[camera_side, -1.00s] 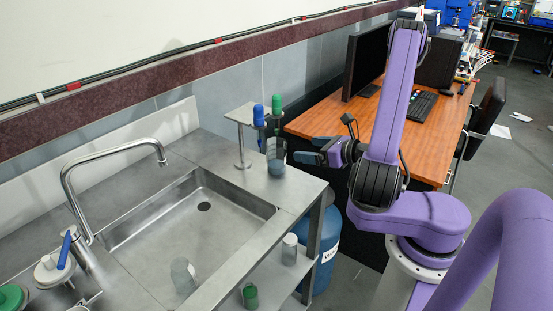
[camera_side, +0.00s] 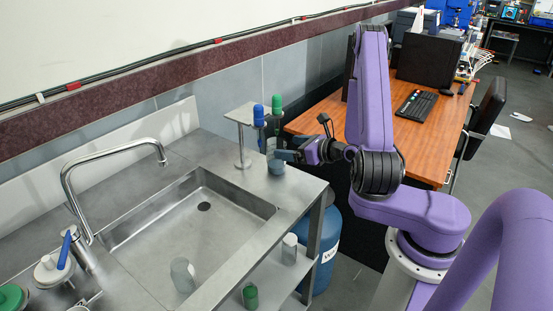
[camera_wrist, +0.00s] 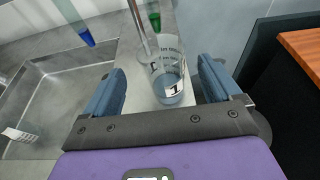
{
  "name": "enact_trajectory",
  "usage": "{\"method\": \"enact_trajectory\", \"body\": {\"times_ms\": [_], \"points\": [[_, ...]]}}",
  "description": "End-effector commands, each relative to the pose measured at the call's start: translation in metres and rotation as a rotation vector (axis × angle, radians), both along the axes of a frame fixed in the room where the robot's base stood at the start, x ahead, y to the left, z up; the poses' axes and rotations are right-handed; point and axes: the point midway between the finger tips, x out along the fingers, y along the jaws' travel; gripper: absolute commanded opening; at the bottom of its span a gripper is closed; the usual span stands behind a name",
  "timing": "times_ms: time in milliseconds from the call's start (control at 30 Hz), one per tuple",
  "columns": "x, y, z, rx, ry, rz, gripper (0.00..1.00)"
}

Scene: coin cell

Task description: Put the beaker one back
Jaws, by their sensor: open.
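A clear beaker with a black "1" on a white label (camera_wrist: 168,82) stands upright on the metal counter by the stand. In the side view the beaker (camera_side: 275,160) is partly covered by my gripper. My gripper (camera_side: 283,154) is open and level, with its blue fingers at the beaker's right side. In the wrist view the beaker lies between the two blue fingers of my gripper (camera_wrist: 160,86), with a gap visible on each side. Another clear beaker (camera_side: 182,275) is in the sink.
A stand (camera_side: 241,130) with blue-capped (camera_side: 258,116) and green-capped (camera_side: 277,106) tubes rises close behind the beaker. The sink (camera_side: 190,230) and tall faucet (camera_side: 110,155) are to the left. A wooden desk (camera_side: 425,140) is to the right.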

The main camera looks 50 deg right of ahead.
Motion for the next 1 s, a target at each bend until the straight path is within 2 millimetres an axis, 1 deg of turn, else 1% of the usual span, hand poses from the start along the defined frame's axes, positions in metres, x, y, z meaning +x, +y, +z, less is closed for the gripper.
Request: {"method": "enact_trajectory", "body": {"times_ms": [67, 200, 433, 600, 733, 833, 1000], "points": [[0.004, 0.0, -0.002, 0.0, 0.001, 0.001, 0.91], [0.021, 0.001, -0.007, -0.002, 0.001, 0.005, 0.91], [0.034, 0.0, -0.011, -0.001, 0.0, 0.003, 0.91], [0.056, -0.001, -0.018, -0.002, -0.001, 0.005, 0.91], [0.07, -0.002, -0.023, -0.001, 0.0, 0.003, 0.91], [0.076, -0.002, -0.024, 0.001, 0.0, 0.002, 0.91], [0.077, -0.002, -0.025, 0.0, 0.001, 0.0, 0.91]]}}
